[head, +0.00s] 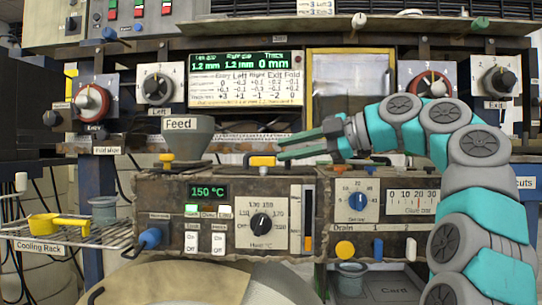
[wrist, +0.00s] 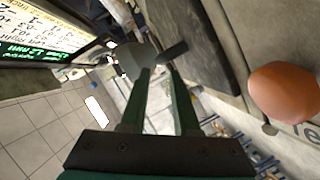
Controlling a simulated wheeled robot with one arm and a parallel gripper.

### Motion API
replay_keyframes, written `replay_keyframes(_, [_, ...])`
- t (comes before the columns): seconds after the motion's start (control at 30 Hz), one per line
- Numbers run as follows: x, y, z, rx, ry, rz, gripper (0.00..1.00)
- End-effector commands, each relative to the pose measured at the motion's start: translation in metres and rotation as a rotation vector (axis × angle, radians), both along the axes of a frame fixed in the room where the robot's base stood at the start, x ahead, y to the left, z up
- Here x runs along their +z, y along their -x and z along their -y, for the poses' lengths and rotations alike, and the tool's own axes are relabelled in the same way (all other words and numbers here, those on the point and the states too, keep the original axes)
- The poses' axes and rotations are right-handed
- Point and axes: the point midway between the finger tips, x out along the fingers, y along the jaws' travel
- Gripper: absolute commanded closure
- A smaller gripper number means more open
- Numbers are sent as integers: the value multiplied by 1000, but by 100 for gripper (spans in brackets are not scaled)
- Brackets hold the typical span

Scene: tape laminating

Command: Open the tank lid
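A flat dark top, which looks like the tank lid (head: 225,172), lies level over the heater box in the head view. A yellow handle (head: 262,161) stands near its right part. I cannot tell for certain which panel is the lid. My gripper (head: 280,149) reaches in from the right, with its two green fingers pointing left, just above and beside the yellow handle. The fingers are apart with nothing seen held between them. In the wrist view my gripper (wrist: 160,72) is also spread, with a dark bar close to its tips.
A grey Feed hopper (head: 188,135) stands left of the gripper. The heater panel (head: 230,220) with dial and switches is below. A cooling rack (head: 70,233) with a yellow scoop (head: 58,226) is at left. An orange rounded thing (wrist: 285,92) shows in the wrist view.

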Motion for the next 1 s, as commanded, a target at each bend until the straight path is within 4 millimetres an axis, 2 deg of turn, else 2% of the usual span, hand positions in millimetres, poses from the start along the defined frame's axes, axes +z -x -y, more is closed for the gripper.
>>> replay_keyframes(0.1, [-7,-7,-18,2,1,-6,70])
replay_keyframes(0.3, [-11,-16,-39,1,2,-4,70])
replay_keyframes(0.57, [-11,-18,-42,0,0,-3,70])
replay_keyframes(0.83, [-11,-18,-42,0,0,-3,98])
replay_keyframes(1.0, [-11,-17,-42,0,0,-4,100])
